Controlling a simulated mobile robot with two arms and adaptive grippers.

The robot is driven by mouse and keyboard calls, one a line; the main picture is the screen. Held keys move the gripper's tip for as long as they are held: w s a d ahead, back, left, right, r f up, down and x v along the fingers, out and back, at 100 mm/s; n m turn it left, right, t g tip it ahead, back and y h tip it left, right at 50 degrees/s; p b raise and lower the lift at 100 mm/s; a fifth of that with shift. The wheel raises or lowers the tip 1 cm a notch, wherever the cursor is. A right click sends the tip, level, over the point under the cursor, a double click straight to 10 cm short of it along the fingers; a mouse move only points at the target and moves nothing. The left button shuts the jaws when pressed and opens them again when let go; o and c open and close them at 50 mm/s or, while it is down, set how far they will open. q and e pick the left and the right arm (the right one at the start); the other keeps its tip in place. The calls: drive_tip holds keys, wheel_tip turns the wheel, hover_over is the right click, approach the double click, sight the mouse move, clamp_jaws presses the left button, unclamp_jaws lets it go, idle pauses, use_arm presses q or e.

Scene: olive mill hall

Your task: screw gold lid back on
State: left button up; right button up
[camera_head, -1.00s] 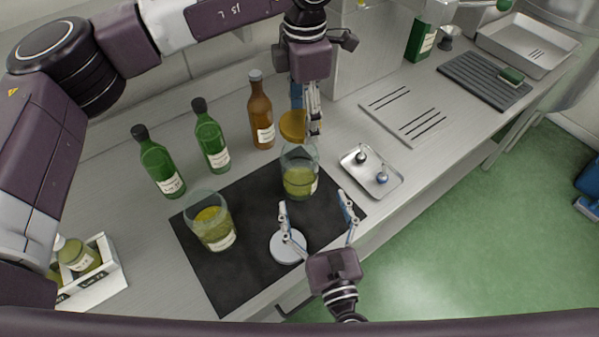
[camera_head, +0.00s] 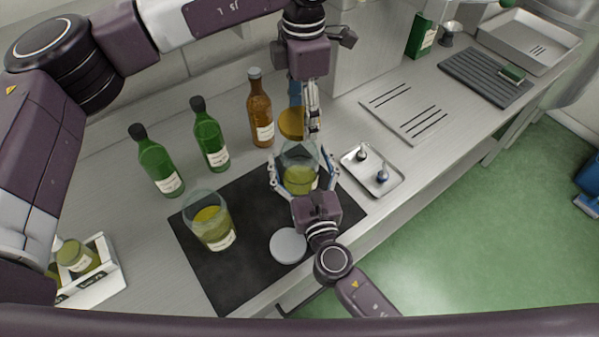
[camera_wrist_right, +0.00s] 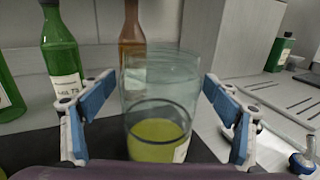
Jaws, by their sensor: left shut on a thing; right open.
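The gold lid (camera_head: 291,124) is at my left gripper (camera_head: 311,122), which is shut on it, just above and behind the right-hand glass jar (camera_head: 299,178). That jar is uncovered, holds yellow-green liquid and stands on the black mat (camera_head: 234,262). My right gripper (camera_head: 303,170) is open with its fingers on either side of this jar; in the right wrist view the jar (camera_wrist_right: 158,110) stands between the blue-padded fingers, with gaps visible. A second jar (camera_head: 209,222) with similar contents stands at the mat's left. A silver-white lid (camera_head: 288,246) lies flat near the mat's front.
Green bottles (camera_head: 155,162) and a brown bottle (camera_head: 260,110) stand behind the mat. A small metal tray (camera_head: 371,173) with two small items lies right of the jar. A white crate (camera_head: 93,285) with small jars is at the left. A slotted plate (camera_head: 403,107) lies further right.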

drive_tip(key=shift+c, duration=0.3)
drive_tip(key=c, duration=1.7)
use_arm(q)
drive_tip(key=shift+f, duration=2.45)
use_arm(e)
drive_tip(key=shift+c, duration=0.2)
use_arm(q)
drive_tip(key=shift+f, duration=0.9)
drive_tip(key=shift+f, duration=0.5)
